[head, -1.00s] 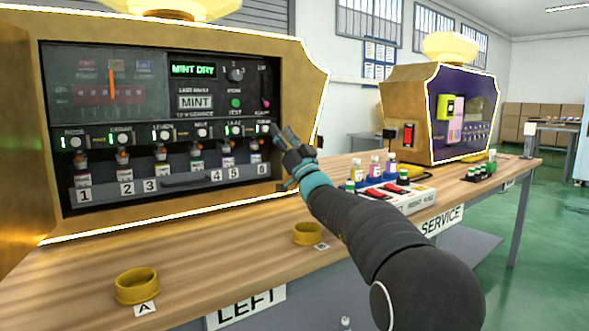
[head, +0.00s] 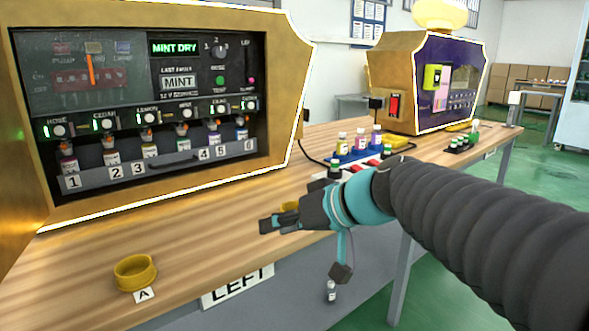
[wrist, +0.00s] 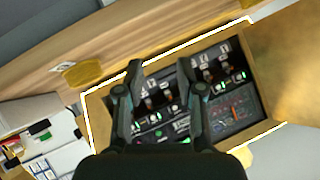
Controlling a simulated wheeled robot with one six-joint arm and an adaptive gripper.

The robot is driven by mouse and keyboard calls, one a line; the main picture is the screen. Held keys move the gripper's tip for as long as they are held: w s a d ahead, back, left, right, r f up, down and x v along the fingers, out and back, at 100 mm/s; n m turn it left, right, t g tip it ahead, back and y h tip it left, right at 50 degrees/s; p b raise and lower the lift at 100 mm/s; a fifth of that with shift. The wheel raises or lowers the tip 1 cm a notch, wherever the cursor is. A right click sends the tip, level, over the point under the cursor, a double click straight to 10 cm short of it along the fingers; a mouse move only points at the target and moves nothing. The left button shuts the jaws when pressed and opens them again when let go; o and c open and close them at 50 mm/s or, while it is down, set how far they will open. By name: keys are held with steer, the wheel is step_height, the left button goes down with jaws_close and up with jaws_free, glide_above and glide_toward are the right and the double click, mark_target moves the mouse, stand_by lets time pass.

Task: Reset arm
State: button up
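My gripper (head: 303,249) is dark with teal joints. In the head view it hangs in front of and near the front edge of the wooden table. Its two fingers are spread apart, with nothing seen between them; the wrist view also shows the fingers (wrist: 160,68) apart and empty. The arm reaches in from the right. The wrist view looks toward the gold machine with its lit edge, rolled on its side. The gold left machine (head: 298,50) has a panel reading "MINT DRY" and a row of small bottles numbered 1 to 6.
A yellow ring holder (head: 135,272) by label A stands on the table; another (head: 290,206) is mostly behind my gripper. A second machine (head: 398,62), coloured bottles (head: 360,142) and small green-capped vials (head: 462,142) stand to the right. A small bottle (head: 331,291) is below the table edge.

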steer(key=s+d+f+m+h+p, duration=0.1)
steer(key=s+d+f+m+h, duration=0.2)
steer(key=s+d+f+h, duration=0.2)
steer(key=s+d+f+m+h+p, duration=0.2)
steer(key=s+d+f+h, duration=0.2)
steer(key=s+d, duration=0.7)
step_height(320, 180, down, 3)
steer(key=shift+s+d+r+m+g+h, duration=0.1)
steer(key=shift+s+d+m+g+h, duration=0.3)
steer(key=shift+d, duration=0.65)
steer(key=shift+c, duration=0.2)
